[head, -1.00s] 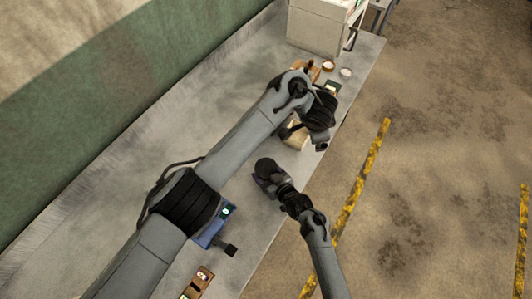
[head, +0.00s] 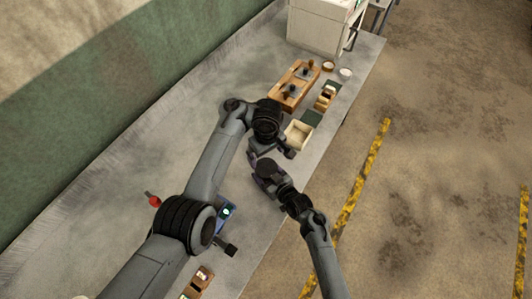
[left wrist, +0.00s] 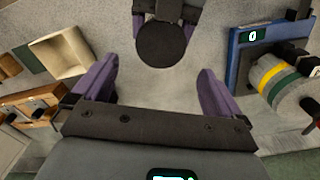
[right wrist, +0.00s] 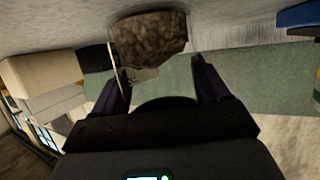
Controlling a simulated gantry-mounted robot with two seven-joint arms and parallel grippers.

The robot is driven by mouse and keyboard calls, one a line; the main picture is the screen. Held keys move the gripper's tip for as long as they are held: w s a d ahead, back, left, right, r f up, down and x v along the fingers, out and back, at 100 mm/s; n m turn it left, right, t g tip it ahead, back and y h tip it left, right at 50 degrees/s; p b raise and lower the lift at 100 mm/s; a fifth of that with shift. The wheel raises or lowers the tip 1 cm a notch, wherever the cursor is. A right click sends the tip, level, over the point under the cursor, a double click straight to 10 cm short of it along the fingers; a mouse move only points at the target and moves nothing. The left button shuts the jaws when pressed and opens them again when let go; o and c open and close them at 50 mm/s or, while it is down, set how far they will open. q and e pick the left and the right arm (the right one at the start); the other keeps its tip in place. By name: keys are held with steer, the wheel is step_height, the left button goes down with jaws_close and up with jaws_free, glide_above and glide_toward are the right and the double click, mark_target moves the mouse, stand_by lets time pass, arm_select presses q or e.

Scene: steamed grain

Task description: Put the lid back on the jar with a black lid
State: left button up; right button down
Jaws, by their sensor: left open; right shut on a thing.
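A black round lid (left wrist: 163,44) shows from above in the left wrist view, between the fingers of my right gripper. It also shows in the head view (head: 268,168). In the right wrist view, brown grain (right wrist: 150,38) lies between and beyond the fingertips, seemingly in a clear jar, with a black curved edge (right wrist: 165,102) nearer the camera. My right gripper (head: 268,182) is shut on this jar. Whether the lid is seated on the jar cannot be told. My left gripper (left wrist: 155,85) is open and empty, facing the lid a short distance away.
A beige tray (head: 299,135), a wooden rack (head: 293,86) and small bowls (head: 345,72) stand farther up the table.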

mark_target(266, 167)
arm_select(q)
steer(key=shift+a+f, duration=0.1)
steer(key=shift+f, duration=0.15)
stand_by(0.3)
steer(key=shift+f, duration=3.8)
steer(key=shift+c, duration=0.2)
steer(key=c, duration=1)
steer(key=shift+o, duration=0.2)
steer(key=m, duration=0.6)
steer(key=o, duration=1)
